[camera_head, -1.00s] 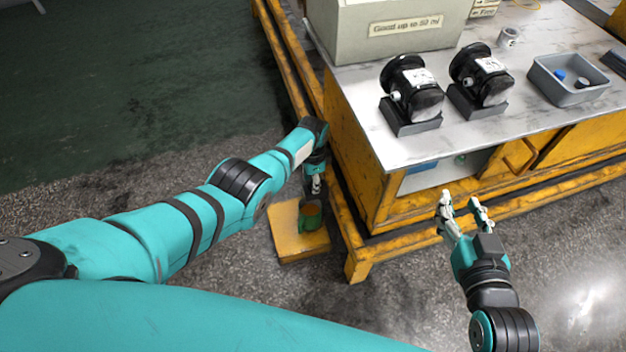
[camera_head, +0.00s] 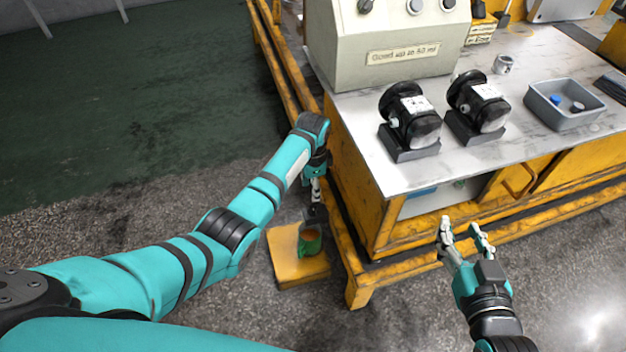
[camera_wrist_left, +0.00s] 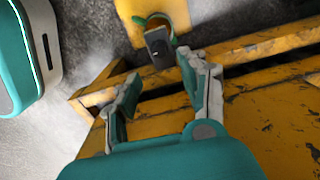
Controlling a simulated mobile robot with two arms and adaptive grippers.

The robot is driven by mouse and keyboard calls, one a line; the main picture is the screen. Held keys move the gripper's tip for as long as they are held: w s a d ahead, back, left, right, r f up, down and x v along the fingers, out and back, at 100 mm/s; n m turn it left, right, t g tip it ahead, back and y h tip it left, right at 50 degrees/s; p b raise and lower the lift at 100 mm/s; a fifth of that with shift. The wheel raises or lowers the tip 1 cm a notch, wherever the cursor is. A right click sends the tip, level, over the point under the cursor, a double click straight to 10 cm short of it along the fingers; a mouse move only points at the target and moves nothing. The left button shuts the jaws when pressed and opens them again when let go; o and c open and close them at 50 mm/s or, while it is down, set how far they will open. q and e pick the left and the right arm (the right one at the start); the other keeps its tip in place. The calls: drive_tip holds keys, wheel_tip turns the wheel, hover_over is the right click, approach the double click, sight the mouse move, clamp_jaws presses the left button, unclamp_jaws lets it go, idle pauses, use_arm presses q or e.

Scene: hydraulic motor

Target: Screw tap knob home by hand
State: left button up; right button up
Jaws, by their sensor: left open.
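I cannot pick out the tap knob for certain. A dark grey block (camera_wrist_left: 158,45) with a small dark round spot on its face stands in front of a green container in the left wrist view. The green container (camera_head: 310,243), brownish inside, stands on a yellow platform (camera_head: 285,268) low beside the bench. My left gripper (camera_head: 316,198) points down above the container. In the left wrist view its fingers (camera_wrist_left: 158,72) are spread with nothing between them, and the block lies beyond the tips. My right gripper (camera_head: 463,225) is open and empty in front of the bench.
The yellow bench (camera_head: 350,190) with a metal top stands close right of my left gripper. On it are two black motors (camera_head: 410,122) (camera_head: 477,107), a grey bin (camera_head: 567,118) with small parts and a beige box (camera_head: 380,50). Floor at the left is clear.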

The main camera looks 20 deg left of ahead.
use_arm(q)
drive_tip(key=shift+r, duration=1.35)
drive_tip(key=shift+f, duration=0.1)
